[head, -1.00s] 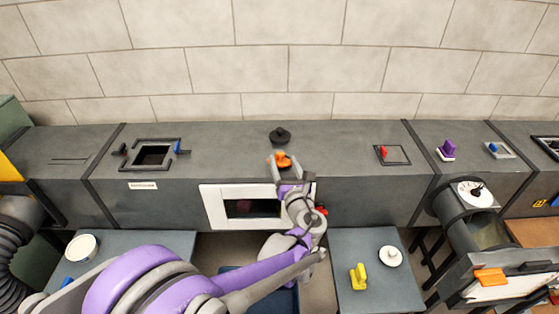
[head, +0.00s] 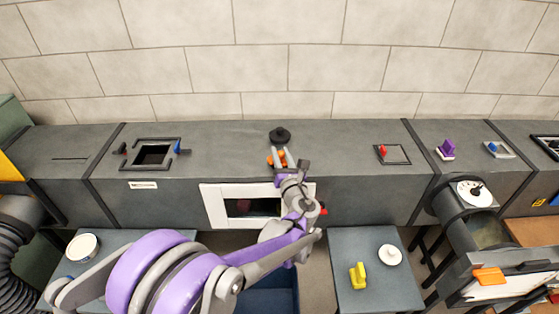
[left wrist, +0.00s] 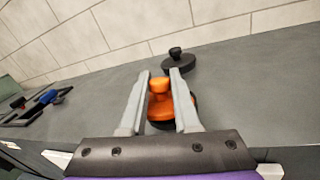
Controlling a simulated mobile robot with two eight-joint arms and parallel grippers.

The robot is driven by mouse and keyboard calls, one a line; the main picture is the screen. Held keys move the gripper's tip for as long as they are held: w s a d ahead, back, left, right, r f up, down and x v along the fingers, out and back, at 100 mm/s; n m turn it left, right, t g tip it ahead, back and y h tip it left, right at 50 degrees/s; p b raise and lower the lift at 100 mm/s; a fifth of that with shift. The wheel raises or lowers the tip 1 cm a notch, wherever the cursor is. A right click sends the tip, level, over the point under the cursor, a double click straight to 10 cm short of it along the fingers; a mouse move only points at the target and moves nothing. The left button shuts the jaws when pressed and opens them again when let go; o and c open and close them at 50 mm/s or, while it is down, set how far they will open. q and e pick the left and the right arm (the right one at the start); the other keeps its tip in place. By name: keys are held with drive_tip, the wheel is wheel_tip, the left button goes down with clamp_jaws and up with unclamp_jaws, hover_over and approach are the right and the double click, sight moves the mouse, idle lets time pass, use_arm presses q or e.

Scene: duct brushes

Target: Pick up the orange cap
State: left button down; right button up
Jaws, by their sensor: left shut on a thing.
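The orange cap (left wrist: 159,103), with a knob on top, is between the two fingers of my left gripper (left wrist: 160,88) in the left wrist view. The fingers are shut on it. In the head view the cap (head: 271,161) shows only in part behind my left gripper (head: 281,155), on top of the grey duct. A dark round rim shows under the cap in the wrist view. I cannot tell whether the cap is clear of it. My right gripper is not in view.
A black knobbed cap (head: 280,135) stands just behind the orange one; the wrist view shows it too (left wrist: 178,61). A square opening (head: 152,156) with a frame is at the left on the duct (head: 350,135). A white-framed window (head: 214,209) is in the duct's front.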

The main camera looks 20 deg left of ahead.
sight(281, 153)
use_arm(q)
wheel_tip(281, 153, up, 14)
drive_tip(key=p, duration=0.3)
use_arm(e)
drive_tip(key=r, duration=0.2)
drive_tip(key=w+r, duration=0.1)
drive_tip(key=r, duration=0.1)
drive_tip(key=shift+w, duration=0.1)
